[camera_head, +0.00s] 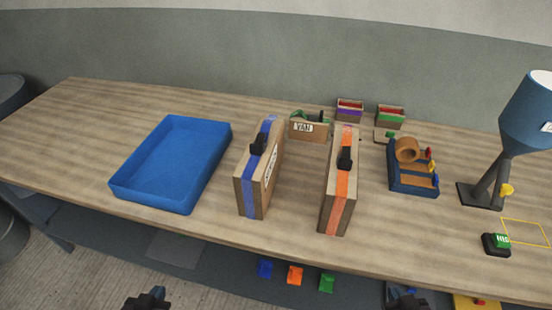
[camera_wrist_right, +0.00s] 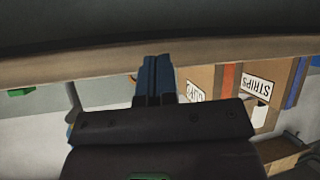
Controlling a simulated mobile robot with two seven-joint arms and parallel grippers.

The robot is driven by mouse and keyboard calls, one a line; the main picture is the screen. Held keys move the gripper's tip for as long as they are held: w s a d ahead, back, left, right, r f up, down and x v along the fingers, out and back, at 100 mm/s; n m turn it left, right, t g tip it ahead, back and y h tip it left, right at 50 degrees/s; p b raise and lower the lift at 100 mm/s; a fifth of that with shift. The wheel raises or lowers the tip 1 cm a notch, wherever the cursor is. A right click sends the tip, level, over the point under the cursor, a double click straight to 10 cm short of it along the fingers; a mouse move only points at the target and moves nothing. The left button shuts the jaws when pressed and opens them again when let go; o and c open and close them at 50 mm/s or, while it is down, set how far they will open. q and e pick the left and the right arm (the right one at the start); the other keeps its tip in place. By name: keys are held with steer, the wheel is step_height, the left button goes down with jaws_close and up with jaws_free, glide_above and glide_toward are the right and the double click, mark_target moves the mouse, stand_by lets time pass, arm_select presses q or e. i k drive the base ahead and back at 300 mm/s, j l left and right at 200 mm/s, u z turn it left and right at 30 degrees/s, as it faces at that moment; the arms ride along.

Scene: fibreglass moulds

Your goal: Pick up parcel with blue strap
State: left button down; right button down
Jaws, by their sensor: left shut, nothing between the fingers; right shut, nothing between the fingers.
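The parcel with the blue strap (camera_head: 246,190) stands upright on the wooden table, right of the blue tray. It is a narrow cardboard box with a black handle on top and a white label on its right side. In the right wrist view a cardboard parcel with a blue strap (camera_wrist_right: 297,82) shows at the right edge, partly cut off, with a label reading "STRIPS". My left gripper (camera_head: 155,294) is at the bottom of the head view, shut and empty, short of the table's front edge. My right gripper (camera_head: 405,296) is also low and away from the parcel; its fingers (camera_wrist_right: 156,72) are shut and empty.
A similar parcel with an orange strap (camera_head: 338,195) stands to the right. The empty blue tray (camera_head: 150,195) lies left. A box labelled "VAN" (camera_head: 307,130), small crates, a blue rack (camera_head: 412,181) and a lamp (camera_head: 525,115) stand further back or right. The table's front edge lies between grippers and parcels.

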mark_target(254, 178)
steer(key=j+z, duration=0.1)
steer(key=j, duration=0.25)
steer(key=k+j+z, duration=0.1)
steer(key=j, duration=0.2)
steer(key=i+j+z, duration=0.1)
steer(key=j, duration=0.3)
steer(key=i+j+z, duration=0.1)
steer(key=j, duration=0.25)
steer(key=i+j+z, duration=0.1)
steer(key=j, duration=0.3)
